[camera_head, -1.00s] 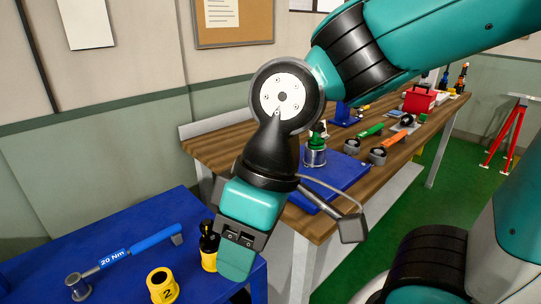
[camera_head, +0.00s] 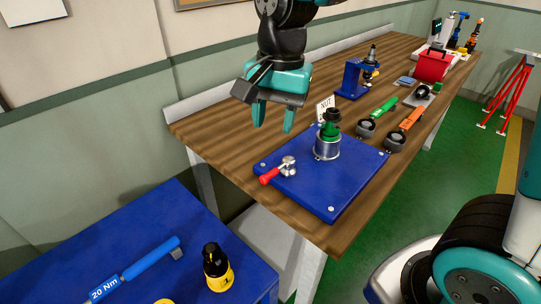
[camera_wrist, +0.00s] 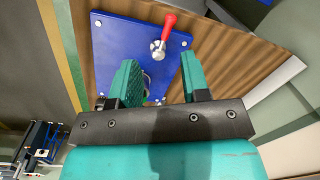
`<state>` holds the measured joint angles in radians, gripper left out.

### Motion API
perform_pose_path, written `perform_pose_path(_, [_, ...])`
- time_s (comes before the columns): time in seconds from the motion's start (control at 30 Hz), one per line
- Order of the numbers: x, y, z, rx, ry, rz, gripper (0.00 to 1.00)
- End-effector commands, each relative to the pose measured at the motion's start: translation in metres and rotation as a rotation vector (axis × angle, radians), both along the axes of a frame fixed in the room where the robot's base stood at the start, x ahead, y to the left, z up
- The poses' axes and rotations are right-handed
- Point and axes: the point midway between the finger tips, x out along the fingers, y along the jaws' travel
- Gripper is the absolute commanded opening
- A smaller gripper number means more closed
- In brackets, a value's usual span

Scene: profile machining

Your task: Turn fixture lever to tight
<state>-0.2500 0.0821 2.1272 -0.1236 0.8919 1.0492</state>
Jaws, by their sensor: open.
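The fixture lever has a red handle (camera_head: 270,176) on a round silver pivot (camera_head: 288,164). It sits at the left part of the blue fixture plate (camera_head: 325,195) on the wooden bench. The red handle also shows in the wrist view (camera_wrist: 169,24), above and between my fingers, pointing up. My gripper (camera_head: 272,122) is open and empty, above the bench and up from the lever, apart from it. In the wrist view my gripper (camera_wrist: 162,75) has its two green fingers spread over the plate's near part. A silver cylindrical holder with a green-topped part (camera_head: 328,140) stands on the plate, right of the lever.
A NUT sign (camera_head: 325,107) stands behind the holder. A blue stand (camera_head: 352,80), green and orange tools (camera_head: 405,118) and a red box (camera_head: 433,65) lie farther along the bench. A blue table (camera_head: 140,235) at front left bears a torque wrench (camera_head: 140,268) and a black-yellow piece (camera_head: 217,268).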

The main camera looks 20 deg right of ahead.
Motion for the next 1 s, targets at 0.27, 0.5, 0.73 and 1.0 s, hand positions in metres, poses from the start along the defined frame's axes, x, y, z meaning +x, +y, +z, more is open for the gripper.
perform_pose_path(0.27, [0.046, -0.012, 0.007, -0.078, 0.037, -0.461, 0.43])
perform_pose_path(0.5, [0.046, -0.013, -0.028, -0.082, 0.042, -0.481, 0.43])
perform_pose_path(0.73, [0.045, -0.012, -0.081, -0.083, 0.044, -0.477, 0.43])
perform_pose_path(1.0, [0.045, -0.012, -0.137, -0.081, 0.04, -0.477, 0.43])
